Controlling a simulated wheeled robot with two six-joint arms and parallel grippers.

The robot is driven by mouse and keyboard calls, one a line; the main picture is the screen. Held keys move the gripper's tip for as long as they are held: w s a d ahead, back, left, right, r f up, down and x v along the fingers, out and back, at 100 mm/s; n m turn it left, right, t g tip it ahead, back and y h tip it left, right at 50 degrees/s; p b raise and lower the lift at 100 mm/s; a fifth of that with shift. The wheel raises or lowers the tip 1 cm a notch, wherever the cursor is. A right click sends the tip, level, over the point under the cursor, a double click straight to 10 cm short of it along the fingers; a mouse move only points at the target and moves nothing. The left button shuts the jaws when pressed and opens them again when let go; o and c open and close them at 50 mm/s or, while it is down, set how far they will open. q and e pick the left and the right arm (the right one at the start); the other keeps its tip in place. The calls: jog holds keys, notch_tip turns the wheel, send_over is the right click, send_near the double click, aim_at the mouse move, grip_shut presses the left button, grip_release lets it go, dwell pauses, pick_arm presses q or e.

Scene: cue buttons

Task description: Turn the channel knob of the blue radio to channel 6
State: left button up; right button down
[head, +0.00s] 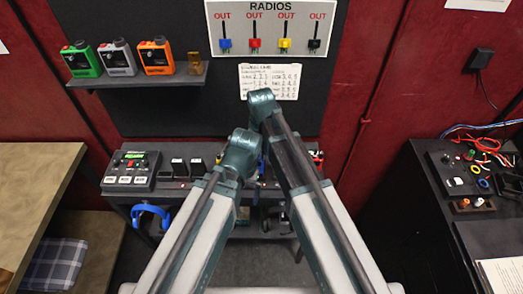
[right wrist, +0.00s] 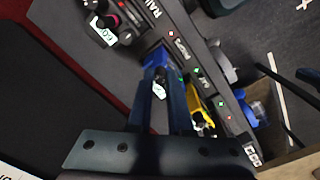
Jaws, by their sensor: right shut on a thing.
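The blue radio (right wrist: 156,57) shows in the right wrist view beyond my fingertips, in a row with other radios. A small white label or display (right wrist: 159,91) shows between my fingers. My right gripper (right wrist: 164,75) is shut at the top of the blue radio, on what appears to be its channel knob. The fingers hide the knob, and I cannot read its setting. In the head view my two arms cover the middle of the bench and hide the gripper and most of the radio. My left gripper is not in view.
Green, grey and orange devices stand on a wall shelf (head: 150,78). A button box (head: 131,170) and blue headphones (head: 150,213) are at the bench's left.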

jog(key=shift+m, duration=0.3)
jog(key=c, duration=0.8)
grip_release()
notch_tip(320, 180, up, 14)
jog(key=p, duration=1.3)
jog(key=shift+p, duration=0.4)
jog(key=shift+s+a+f, duration=0.1)
jog(key=shift+f, duration=0.05)
